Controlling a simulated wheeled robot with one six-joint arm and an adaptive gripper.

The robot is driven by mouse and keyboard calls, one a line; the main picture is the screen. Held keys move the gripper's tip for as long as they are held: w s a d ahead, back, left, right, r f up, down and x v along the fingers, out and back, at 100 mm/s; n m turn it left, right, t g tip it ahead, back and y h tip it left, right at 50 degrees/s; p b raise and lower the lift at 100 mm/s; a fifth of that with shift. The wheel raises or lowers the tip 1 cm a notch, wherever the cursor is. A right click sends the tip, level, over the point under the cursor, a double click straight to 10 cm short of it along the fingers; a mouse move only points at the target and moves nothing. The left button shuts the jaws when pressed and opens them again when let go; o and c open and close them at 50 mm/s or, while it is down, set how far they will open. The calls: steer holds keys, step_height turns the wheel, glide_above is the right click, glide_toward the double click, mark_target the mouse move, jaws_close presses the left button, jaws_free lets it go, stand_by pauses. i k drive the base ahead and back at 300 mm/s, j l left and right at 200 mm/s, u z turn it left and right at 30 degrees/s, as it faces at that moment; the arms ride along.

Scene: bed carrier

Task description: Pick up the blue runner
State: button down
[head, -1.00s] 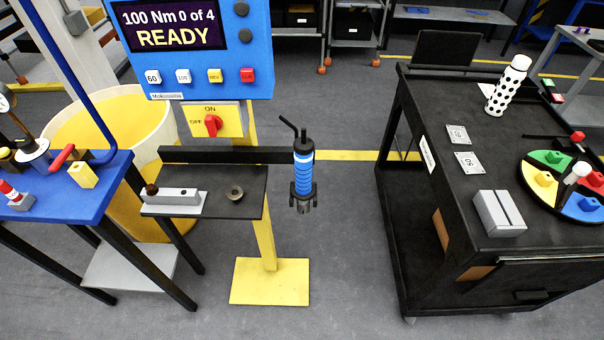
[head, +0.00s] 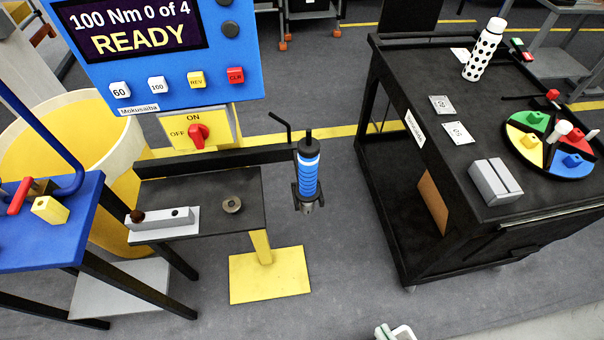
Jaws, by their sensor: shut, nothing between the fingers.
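The blue runner (head: 308,175) is a cylindrical tool with blue and light bands, a black top with a bent black bar, and a dark lower end. It stands upright at the right end of the black arm of the yellow stand, with open floor around its lower end. The tip of my gripper (head: 395,333), white with a little green, shows at the bottom edge of the head view. It is shut and empty, well below the runner in the picture and apart from it. The rest of my gripper is out of view.
A blue control box (head: 160,50) reads "100 Nm 0 of 4 READY". A black shelf (head: 205,185) holds a grey block and a round part. A black cart (head: 440,175) stands right, with a spotted bottle (head: 482,50) and coloured disc. A blue table (head: 40,225) stands left. Floor between is clear.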

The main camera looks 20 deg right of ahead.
mark_target(307, 190)
steer(key=l+u, duration=0.25)
steer(key=l, duration=0.25)
steer(key=l+u, duration=0.25)
steer(key=l, duration=0.3)
steer(key=k, duration=0.7)
